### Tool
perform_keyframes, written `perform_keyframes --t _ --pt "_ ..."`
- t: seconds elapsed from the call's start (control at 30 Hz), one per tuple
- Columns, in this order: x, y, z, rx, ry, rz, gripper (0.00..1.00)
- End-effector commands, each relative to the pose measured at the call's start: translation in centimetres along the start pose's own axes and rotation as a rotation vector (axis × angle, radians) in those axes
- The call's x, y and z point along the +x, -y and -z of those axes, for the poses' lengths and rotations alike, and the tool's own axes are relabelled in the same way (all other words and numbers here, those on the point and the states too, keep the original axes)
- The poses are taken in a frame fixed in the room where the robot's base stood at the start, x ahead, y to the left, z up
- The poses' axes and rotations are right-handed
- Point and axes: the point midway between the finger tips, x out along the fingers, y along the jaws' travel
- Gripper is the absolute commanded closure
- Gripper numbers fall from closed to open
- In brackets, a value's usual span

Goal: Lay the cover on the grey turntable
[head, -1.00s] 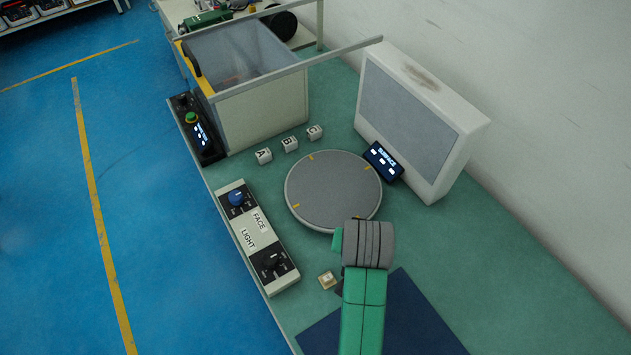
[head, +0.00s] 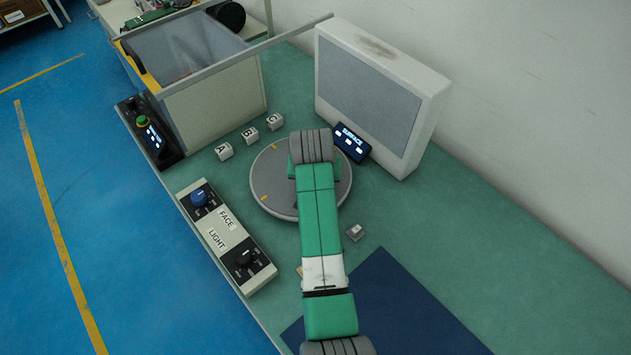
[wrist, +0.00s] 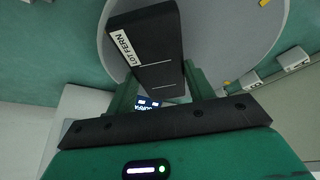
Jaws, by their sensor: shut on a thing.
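The grey turntable (head: 273,195) is a round disc with yellow marks on the green bench; my arm hides much of it in the head view. It also fills the upper part of the wrist view (wrist: 225,45). My gripper (wrist: 158,88) is shut on a black block-like cover (wrist: 155,75) with a white label reading LOT FERN. The cover is over the turntable in the wrist view; I cannot tell whether it touches. In the head view the cover is hidden under my arm, and only a green part of my gripper shows (head: 293,168).
White blocks A, B and C (head: 249,136) stand beside the turntable. A white-framed panel (head: 370,95) and a SURFACE display (head: 351,143) are behind it. A FACE/LIGHT switch box (head: 226,236), an open bin (head: 215,110), small square pieces (head: 355,232) and a dark blue mat (head: 390,305) are around.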

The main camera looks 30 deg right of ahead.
Motion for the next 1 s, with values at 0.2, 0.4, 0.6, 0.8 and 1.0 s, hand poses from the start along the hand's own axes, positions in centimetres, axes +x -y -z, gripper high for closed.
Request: perform_keyframes --t 0.2,0.4,0.6,0.8,1.0 --pt "1.7 0.0 -0.7 0.0 0.0 0.0 0.74" --pt "1.9 0.0 -0.8 0.0 0.001 0.0 0.74" --pt "1.9 0.0 -0.9 0.0 0.001 0.0 0.26" --pt "1.9 0.0 -0.8 0.0 0.001 0.0 0.26" --pt "-1.7 0.0 -0.5 0.0 -0.002 0.0 0.26"
